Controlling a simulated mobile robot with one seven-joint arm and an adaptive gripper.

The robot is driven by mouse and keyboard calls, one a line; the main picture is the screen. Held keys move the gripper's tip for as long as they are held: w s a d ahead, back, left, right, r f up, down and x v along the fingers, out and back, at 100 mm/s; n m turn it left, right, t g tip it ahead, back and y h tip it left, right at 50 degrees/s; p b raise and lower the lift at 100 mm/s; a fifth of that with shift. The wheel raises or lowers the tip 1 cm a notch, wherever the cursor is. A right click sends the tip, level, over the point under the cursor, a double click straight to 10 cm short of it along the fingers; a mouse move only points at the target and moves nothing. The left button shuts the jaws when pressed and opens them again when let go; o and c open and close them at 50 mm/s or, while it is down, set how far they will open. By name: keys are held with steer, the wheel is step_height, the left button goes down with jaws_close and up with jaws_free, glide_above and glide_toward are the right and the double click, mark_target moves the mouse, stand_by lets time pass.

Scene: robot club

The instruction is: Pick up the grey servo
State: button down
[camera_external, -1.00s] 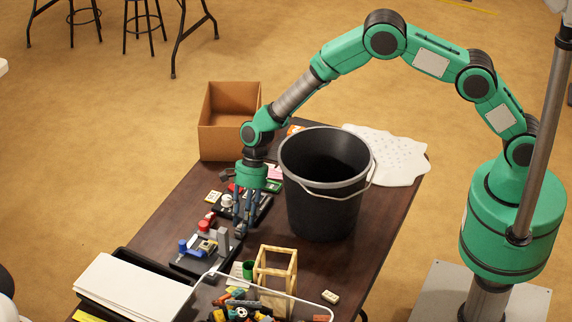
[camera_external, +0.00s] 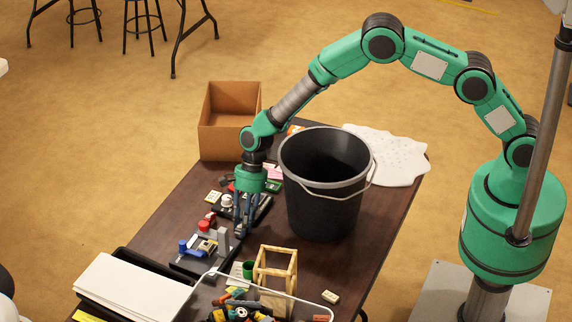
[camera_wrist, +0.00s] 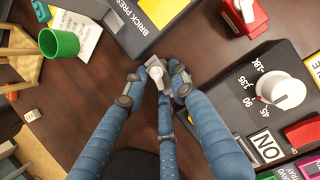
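My gripper (camera_wrist: 157,80) points down at the table, its blue fingers apart. A small light grey piece (camera_wrist: 157,72), seemingly the grey servo, lies between the fingertips in the wrist view. The fingertips are close on either side of it; I cannot tell whether they touch it. In the external view my gripper (camera_external: 246,222) is low over the table between the black brick press and the dial box, and the fingers hide the servo there.
The brick press (camera_wrist: 150,15) and the black dial box (camera_wrist: 240,85) flank the fingers closely. A black bucket (camera_external: 325,205) stands right of my gripper. A green cup (camera_wrist: 58,43), a wooden frame (camera_external: 262,265) and a cardboard box (camera_external: 228,140) are nearby.

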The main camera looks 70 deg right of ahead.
steer(key=shift+r, duration=0.15)
step_height(320, 180, up, 10)
steer(key=shift+f+p, duration=0.15)
steer(key=shift+p, duration=0.9)
